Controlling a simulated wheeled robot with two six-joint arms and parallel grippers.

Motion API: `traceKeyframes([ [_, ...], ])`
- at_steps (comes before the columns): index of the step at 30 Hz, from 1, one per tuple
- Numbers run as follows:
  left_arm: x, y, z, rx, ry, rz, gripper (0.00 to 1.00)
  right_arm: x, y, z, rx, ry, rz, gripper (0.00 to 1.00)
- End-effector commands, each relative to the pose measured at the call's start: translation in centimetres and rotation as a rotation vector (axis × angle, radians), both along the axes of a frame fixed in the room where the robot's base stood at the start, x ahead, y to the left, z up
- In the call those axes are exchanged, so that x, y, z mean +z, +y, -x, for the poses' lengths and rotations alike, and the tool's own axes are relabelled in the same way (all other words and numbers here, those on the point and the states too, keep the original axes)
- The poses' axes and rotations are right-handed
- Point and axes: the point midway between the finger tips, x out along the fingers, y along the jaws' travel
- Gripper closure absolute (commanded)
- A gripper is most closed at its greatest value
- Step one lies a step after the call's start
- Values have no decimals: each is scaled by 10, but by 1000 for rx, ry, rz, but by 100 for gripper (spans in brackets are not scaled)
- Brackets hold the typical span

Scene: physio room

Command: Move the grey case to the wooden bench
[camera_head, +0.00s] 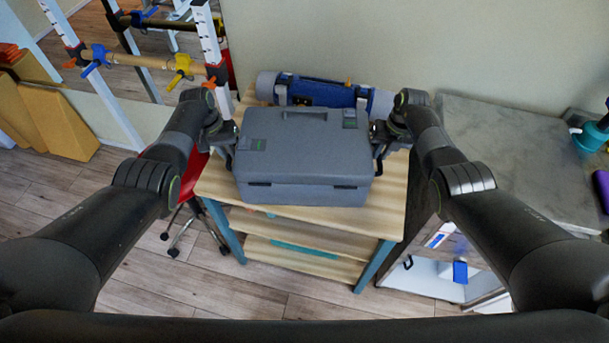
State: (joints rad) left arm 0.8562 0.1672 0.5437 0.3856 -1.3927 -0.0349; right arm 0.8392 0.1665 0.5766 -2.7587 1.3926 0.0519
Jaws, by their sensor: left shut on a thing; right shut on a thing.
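The grey case (305,155) is a closed box with a handle on its lid, in the middle of the head view. It is over the top of the wooden bench (365,219), which has a light wood top, lower shelves and blue-green legs. I cannot tell whether the case rests on the bench top or is held just above it. My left gripper (231,150) is shut on the case's left side. My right gripper (380,148) is shut on its right side. The fingertips are partly hidden against the case.
A blue and grey rolled item (325,92) lies behind the case on the bench, by the wall. A grey counter (510,150) stands to the right. A red chair (192,175) is close to the bench's left. Parallel bars (140,60) stand at the upper left.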

Motion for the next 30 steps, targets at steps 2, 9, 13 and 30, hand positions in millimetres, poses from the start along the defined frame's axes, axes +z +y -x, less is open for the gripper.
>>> traceKeyframes([
  [2,-4,1,-1,0,-3,-1,100,-4,-1,-1,-1,-4,1,100],
  [9,-4,1,0,0,0,-1,64,-4,-1,0,0,0,1,64],
  [13,-4,0,0,0,0,-1,64,-4,0,0,0,0,1,64],
  [30,39,9,-1,1,-5,-1,64,-4,0,0,0,0,0,64],
])
